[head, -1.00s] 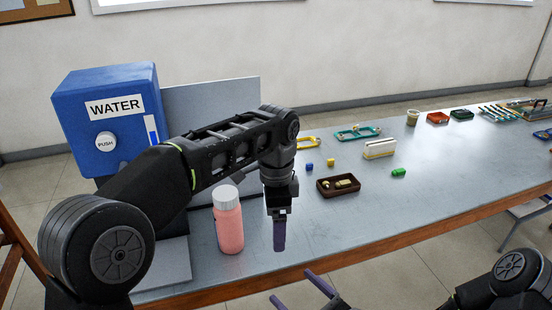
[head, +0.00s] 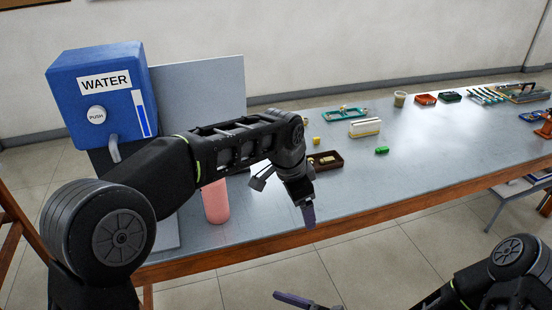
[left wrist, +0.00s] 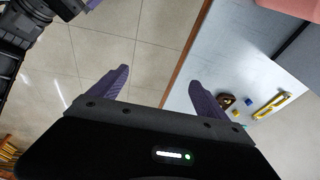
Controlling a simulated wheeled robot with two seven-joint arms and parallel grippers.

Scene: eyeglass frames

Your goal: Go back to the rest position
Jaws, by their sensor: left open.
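My left gripper (head: 308,217) hangs at the table's front edge, to the right of the pink bottle. In the left wrist view its purple fingers (left wrist: 157,82) are wide apart with nothing between them, partly over the floor. The pink bottle (head: 216,207) stands upright on the table, apart from the gripper; my left arm hides its top. My right gripper (head: 292,300) is low at the bottom edge, in front of the table. One purple finger shows clearly; the rest is cut off, so its opening is unclear.
The blue water dispenser (head: 100,95) stands behind my left arm. A brown tray (head: 325,162), a green block (head: 382,150) and a white-and-yellow holder (head: 364,128) lie on the table (head: 440,140). More trays stand farther right. The table's right front is clear.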

